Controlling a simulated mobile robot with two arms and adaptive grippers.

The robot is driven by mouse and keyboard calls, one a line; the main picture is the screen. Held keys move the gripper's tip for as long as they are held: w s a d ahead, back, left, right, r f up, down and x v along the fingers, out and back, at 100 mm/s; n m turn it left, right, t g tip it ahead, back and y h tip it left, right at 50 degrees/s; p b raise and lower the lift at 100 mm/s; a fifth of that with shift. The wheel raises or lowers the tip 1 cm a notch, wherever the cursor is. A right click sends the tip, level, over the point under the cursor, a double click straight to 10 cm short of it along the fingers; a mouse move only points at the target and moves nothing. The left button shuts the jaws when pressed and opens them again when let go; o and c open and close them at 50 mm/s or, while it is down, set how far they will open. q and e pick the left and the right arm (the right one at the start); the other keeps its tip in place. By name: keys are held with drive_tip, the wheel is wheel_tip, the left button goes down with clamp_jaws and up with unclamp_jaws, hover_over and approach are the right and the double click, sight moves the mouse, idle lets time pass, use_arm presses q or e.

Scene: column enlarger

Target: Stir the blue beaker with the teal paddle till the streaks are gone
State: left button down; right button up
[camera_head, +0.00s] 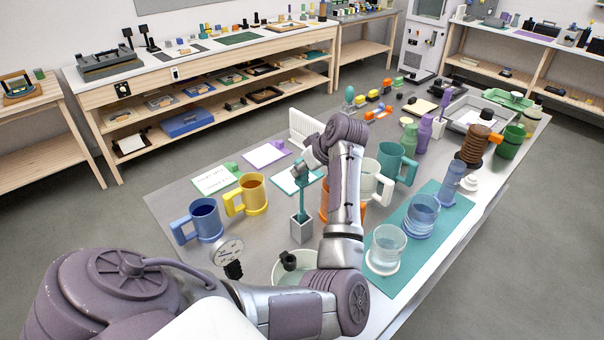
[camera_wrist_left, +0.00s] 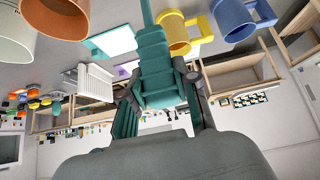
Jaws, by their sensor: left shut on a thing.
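The blue beaker (camera_head: 197,227), a handled one with dark blue liquid, stands at the left of the table; streaks in it are too small to make out. It also shows at the top of the left wrist view (camera_wrist_left: 226,20). The teal paddle (camera_head: 302,200) stands upright with its lower end in a grey square holder (camera_head: 300,230), to the right of the blue beaker. My left gripper (camera_head: 303,170) is shut on the upper part of the paddle, whose teal handle (camera_wrist_left: 158,70) fills the space between the fingers. My right gripper is not in view.
A yellow beaker (camera_head: 256,193) stands between the blue one and the holder. A round dial (camera_head: 227,250) and a pale bowl (camera_head: 294,270) are nearer me. Clear vessels stand on a teal mat (camera_head: 408,272) at the right. An orange beaker is partly hidden behind my arm.

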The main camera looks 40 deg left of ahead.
sight(300, 159)
use_arm(q)
drive_tip(key=shift+r, duration=0.2)
drive_tip(key=shift+r, duration=1.65)
drive_tip(key=shift+r, duration=1.65)
